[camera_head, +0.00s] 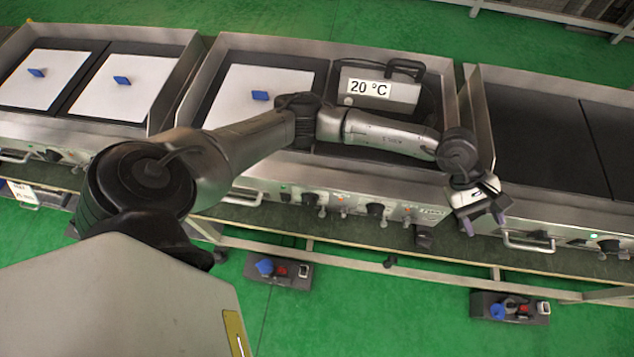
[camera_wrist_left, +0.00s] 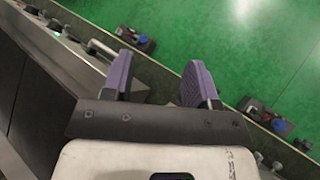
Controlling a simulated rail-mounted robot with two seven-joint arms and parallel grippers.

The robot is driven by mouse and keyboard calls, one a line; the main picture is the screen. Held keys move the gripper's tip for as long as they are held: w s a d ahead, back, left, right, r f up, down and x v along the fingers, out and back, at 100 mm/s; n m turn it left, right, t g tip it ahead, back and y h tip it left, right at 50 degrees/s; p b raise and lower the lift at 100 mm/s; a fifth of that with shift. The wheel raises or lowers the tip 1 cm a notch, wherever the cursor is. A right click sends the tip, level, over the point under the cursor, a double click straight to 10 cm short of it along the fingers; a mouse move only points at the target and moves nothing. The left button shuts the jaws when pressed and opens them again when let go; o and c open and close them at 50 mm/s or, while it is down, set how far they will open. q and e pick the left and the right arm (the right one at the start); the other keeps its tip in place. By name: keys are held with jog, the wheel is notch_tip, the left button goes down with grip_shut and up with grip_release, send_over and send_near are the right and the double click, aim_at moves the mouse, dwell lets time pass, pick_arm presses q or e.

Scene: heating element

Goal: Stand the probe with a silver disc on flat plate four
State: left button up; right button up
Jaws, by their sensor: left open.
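A grey box with a "20 °C" display and a black handle (camera_head: 378,91) rests on the dark right-hand plate of the middle griddle, fourth from the left in the head view. A small round silvery spot shows at its lower left; I cannot tell if it is the probe's disc. No separate probe is clear. My left gripper (camera_head: 484,223) hangs right of and nearer than the box, in front of the griddle fronts. Its purple fingers stand apart and empty, also in the left wrist view (camera_wrist_left: 159,80). My right gripper is not in view.
White sheets with blue grips lie on the three plates to the left, one (camera_head: 262,93) beside the box. A bare dark griddle (camera_head: 540,135) stands at right, behind a raised metal side wall (camera_head: 479,110). Switch boxes (camera_head: 278,270) sit low in front, over green floor.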

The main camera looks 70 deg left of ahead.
pick_arm(q)
jog(key=s+d+r+n+t+h, duration=0.55)
jog(key=r+n+h, duration=0.2)
jog(key=n, duration=0.45)
jog(key=a+f+n+t+y, duration=0.1)
jog(key=a+n+t+y, duration=0.35)
jog(key=n, duration=0.65)
jog(key=a+f+n+t+y, duration=0.2)
jog(key=n+t+y, duration=0.45)
jog(key=n, duration=0.35)
jog(key=s+a+f+n+g+y, duration=0.6)
jog(key=s+a+f+n+y, duration=0.4)
jog(key=n, duration=0.5)
jog(key=s+f+n+g+h, duration=0.1)
jog(key=s+f+n+g, duration=0.2)
jog(key=s, duration=0.6)
jog(key=s+f+n+g+h, duration=0.2)
jog(key=s+f+n+g, duration=0.2)
jog(key=s, duration=0.5)
notch_tip(320, 180, down, 3)
jog(key=g, duration=0.2)
jog(key=shift+a+r+n+g, duration=0.2)
jog(key=shift+n+g, duration=0.1)
jog(key=shift+g, duration=0.05)
